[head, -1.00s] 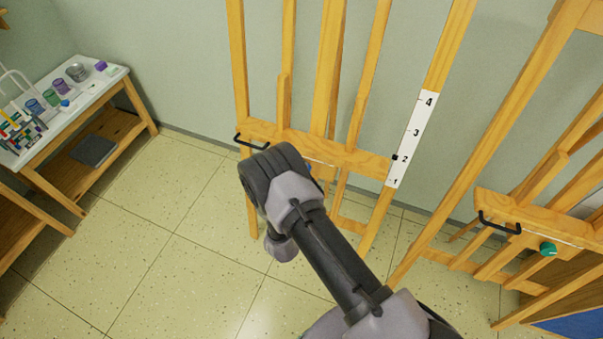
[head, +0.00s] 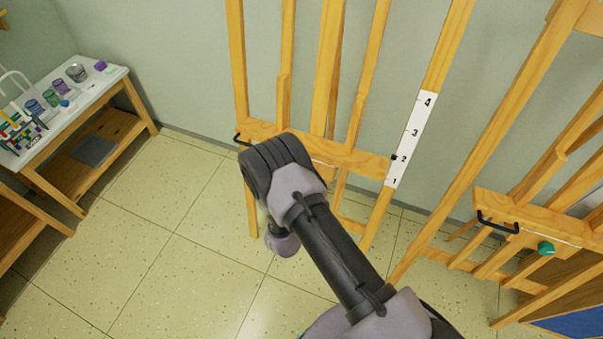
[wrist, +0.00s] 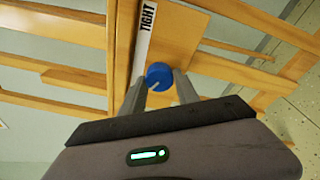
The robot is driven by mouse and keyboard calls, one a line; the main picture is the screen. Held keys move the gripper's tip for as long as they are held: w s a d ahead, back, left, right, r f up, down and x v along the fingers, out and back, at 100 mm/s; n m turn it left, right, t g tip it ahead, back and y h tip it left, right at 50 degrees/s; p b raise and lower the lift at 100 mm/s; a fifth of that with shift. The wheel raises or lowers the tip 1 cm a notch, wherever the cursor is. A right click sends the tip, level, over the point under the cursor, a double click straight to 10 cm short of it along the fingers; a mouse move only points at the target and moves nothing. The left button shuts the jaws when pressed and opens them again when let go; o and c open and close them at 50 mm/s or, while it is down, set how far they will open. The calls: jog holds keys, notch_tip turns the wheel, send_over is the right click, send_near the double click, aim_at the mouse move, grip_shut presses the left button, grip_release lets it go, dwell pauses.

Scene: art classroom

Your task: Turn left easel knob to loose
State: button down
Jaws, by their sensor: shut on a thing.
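The left easel (head: 345,158) stands against the wall in the head view, with a white number strip (head: 411,140) on its right upright. My arm hides its knob there. In the wrist view the blue knob (wrist: 159,76) sits on the easel's wood, close to a white strip reading "TIGHT" (wrist: 146,22). My gripper (wrist: 160,84) is shut on the blue knob, with one finger on each side of it. In the head view the gripper's fingers are hidden behind my arm.
A second easel (head: 497,203) with a green knob (head: 546,248) and black handle (head: 498,222) stands at the right. A side table (head: 110,85) with cups and paint tubes stands at the left. The tiled floor (head: 150,235) between is clear.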

dwell(0.3)
jog(key=c, duration=0.9)
grip_release()
jog(key=p+v, duration=0.4)
jog(key=v, duration=1.3)
jog(key=shift+s, duration=0.2)
jog(key=shift+r, duration=0.1)
